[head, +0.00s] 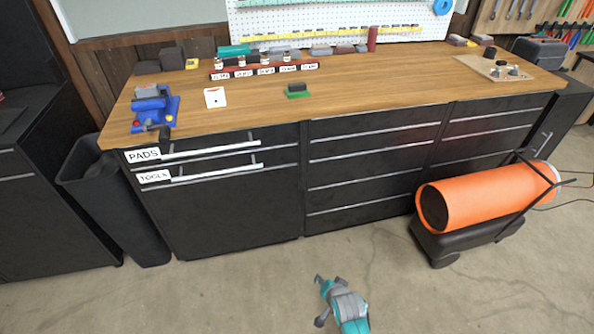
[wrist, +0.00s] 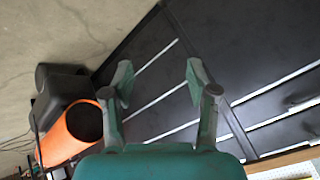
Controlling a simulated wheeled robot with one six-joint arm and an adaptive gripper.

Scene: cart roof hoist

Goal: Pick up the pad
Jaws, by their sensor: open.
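A small dark block with a green base (head: 298,90), which looks like a pad, lies on the wooden worktop (head: 400,85) near its middle. A drawer labelled PADS (head: 210,146) is at the top left of the dark cabinet and looks shut; its inside is hidden. My gripper (head: 325,301) is in front of the cabinet, low in the head view, well apart from the block. In the wrist view my gripper (wrist: 158,82) is open and empty, with dark drawer fronts beyond its fingers. I see no pad in the wrist view.
A blue vise (head: 153,108) and a white card (head: 215,97) are on the worktop's left part. A red rack (head: 263,71) with small bottles stands behind. An orange cylindrical heater (head: 480,197) stands on the floor at right. A dark bin (head: 120,205) is at left.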

